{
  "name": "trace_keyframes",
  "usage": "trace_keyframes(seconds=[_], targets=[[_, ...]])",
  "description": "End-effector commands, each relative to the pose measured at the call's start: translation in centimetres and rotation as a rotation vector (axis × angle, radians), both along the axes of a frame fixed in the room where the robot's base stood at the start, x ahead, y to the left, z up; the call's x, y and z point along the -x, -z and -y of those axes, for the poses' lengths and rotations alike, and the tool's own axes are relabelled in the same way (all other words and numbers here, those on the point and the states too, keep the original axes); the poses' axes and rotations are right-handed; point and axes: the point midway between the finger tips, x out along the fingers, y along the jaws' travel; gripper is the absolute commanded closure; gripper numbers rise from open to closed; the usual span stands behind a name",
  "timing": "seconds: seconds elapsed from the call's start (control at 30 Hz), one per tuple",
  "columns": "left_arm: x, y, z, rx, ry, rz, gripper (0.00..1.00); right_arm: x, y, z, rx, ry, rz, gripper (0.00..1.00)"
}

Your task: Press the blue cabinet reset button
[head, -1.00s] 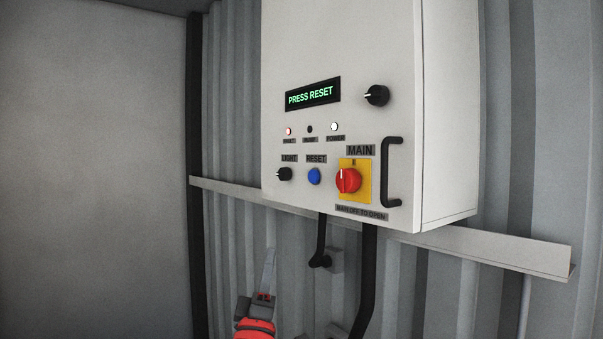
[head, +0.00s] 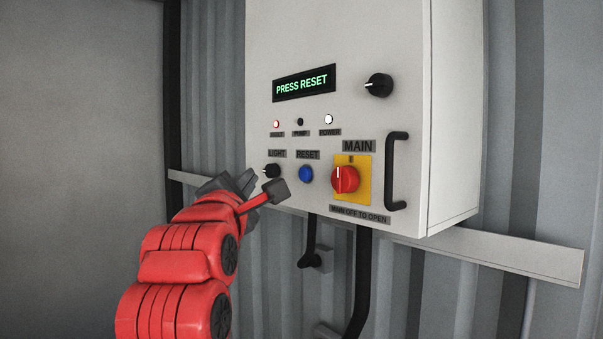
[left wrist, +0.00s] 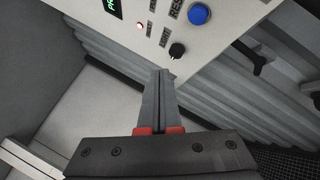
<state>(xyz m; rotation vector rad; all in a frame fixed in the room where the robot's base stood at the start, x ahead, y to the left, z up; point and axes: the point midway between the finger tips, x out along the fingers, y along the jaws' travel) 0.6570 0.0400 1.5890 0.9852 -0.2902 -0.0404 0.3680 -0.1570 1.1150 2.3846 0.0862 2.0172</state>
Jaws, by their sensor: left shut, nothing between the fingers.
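The blue reset button (head: 306,174) is on the front of the white cabinet (head: 350,40), under the RESET label, between the black LIGHT knob (head: 272,171) and the red MAIN switch (head: 345,179). The button also shows at the top of the left wrist view (left wrist: 200,14). My left gripper (head: 247,180) is in front of the cabinet's lower left, just left of the LIGHT knob and apart from the button. In the left wrist view its fingers (left wrist: 161,74) are together and empty, pointing toward the knob. My right gripper is not in view.
The display (head: 304,84) reads PRESS RESET. The red FAULT lamp (head: 276,124) and white POWER lamp (head: 328,119) look lit. A black handle (head: 397,170) sticks out at the right. A metal rail (head: 520,252) and black pipes (head: 360,280) run below the cabinet.

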Motion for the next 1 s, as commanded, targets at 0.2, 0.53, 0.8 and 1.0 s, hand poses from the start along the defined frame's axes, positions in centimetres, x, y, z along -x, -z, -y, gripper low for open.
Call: trace_keyframes(seconds=[0.2,0.53,0.8,1.0], targets=[[-0.2,-0.1,0.3,-0.001,0.000,0.002,1.00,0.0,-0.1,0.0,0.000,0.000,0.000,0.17],[-2.6,-0.3,3.7,-0.005,0.002,0.000,1.00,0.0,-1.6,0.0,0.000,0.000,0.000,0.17],[-4.5,0.1,6.2,-0.002,0.000,0.000,1.00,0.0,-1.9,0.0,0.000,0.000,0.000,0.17],[-5.1,-0.1,7.0,-0.001,0.000,0.004,1.00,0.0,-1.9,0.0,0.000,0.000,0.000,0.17]])
